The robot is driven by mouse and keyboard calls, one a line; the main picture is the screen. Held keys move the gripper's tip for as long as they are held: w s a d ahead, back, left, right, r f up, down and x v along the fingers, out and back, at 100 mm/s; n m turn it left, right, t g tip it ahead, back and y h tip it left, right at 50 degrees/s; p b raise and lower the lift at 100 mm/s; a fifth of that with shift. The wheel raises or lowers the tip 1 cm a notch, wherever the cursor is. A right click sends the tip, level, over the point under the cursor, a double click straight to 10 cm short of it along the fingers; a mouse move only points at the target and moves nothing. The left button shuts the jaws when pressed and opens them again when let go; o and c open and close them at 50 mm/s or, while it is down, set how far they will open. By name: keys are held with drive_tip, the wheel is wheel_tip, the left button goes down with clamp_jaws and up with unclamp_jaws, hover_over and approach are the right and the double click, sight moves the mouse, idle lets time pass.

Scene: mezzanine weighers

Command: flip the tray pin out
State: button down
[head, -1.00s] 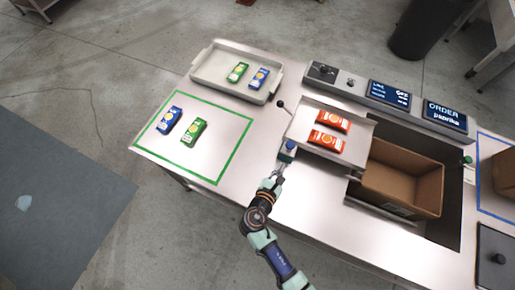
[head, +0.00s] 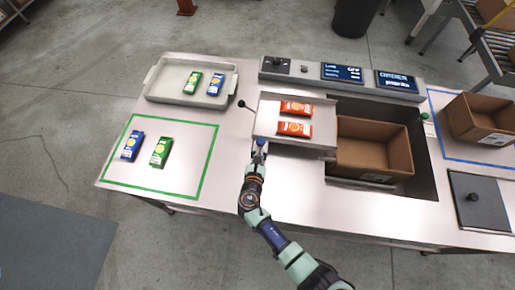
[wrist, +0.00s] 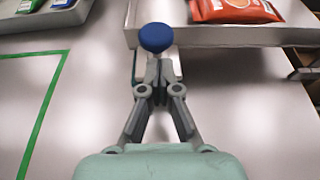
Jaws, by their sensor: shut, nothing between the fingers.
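The tilting tray (head: 265,117) is a pale metal tray holding two red packets (head: 295,108). A blue-knobbed pin (head: 261,142) stands at its front left corner. In the wrist view the round blue knob (wrist: 156,37) shows just beyond my fingertips, in front of the tray's wall (wrist: 215,36). My gripper (head: 258,159) is shut and empty, just in front of the pin. In the wrist view my gripper's fingertips (wrist: 158,70) overlap the area below the knob; I cannot tell whether they touch the pin. The pin's lower part is hidden by the fingers.
A black-knobbed lever (head: 241,103) sticks out left of the tray. An open cardboard box (head: 372,170) sits in the recess to the right. A grey tray (head: 158,92) with packets stands at the back left. A green-outlined area (head: 185,187) holds two packets.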

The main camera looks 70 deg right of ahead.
sight(261, 141)
drive_tip(key=shift+x, duration=0.8)
wheel_tip(261, 141, up, 3)
drive_tip(key=p, duration=0.3)
drive_tip(key=shift+r, duration=0.2)
drive_tip(key=shift+f, duration=0.2)
